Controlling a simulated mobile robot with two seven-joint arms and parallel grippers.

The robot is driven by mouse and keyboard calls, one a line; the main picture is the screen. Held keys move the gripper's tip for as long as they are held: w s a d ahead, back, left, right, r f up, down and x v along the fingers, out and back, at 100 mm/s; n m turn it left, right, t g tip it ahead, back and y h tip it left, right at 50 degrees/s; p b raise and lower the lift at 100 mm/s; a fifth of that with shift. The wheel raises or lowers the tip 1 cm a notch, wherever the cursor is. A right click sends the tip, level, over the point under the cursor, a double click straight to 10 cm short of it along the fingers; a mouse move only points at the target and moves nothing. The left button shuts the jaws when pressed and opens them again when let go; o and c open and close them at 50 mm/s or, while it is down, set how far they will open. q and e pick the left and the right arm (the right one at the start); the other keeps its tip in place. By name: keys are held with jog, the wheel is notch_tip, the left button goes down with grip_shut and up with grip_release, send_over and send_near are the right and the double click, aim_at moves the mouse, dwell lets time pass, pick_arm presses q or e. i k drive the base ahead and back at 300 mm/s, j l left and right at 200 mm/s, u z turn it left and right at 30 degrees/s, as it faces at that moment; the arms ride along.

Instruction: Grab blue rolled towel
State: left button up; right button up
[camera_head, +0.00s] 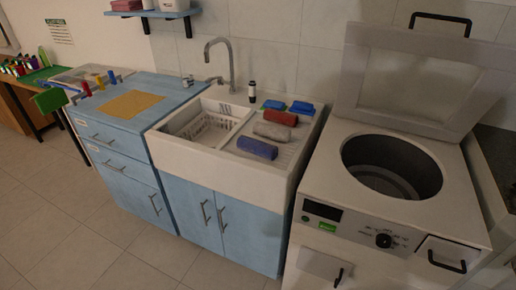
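A dark blue rolled towel (257,148) lies on the ribbed drainboard of the white sink, near its front edge. A grey rolled towel (271,131) lies just behind it, and a red rolled towel (279,117) lies behind the grey one. Two smaller bright blue items (302,107) (273,105) lie at the back of the drainboard; they look folded. Neither of my grippers shows in the head view.
A white basket (207,128) sits in the sink basin (180,142), left of the towels. A tall faucet (228,62) and a dark bottle (252,91) stand behind. An open top-loading machine (345,215) stands on the right. The tiled floor (110,235) in front is clear.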

aim_at(266, 150)
jog(key=l+u, duration=0.2)
jog(key=l, duration=1.45)
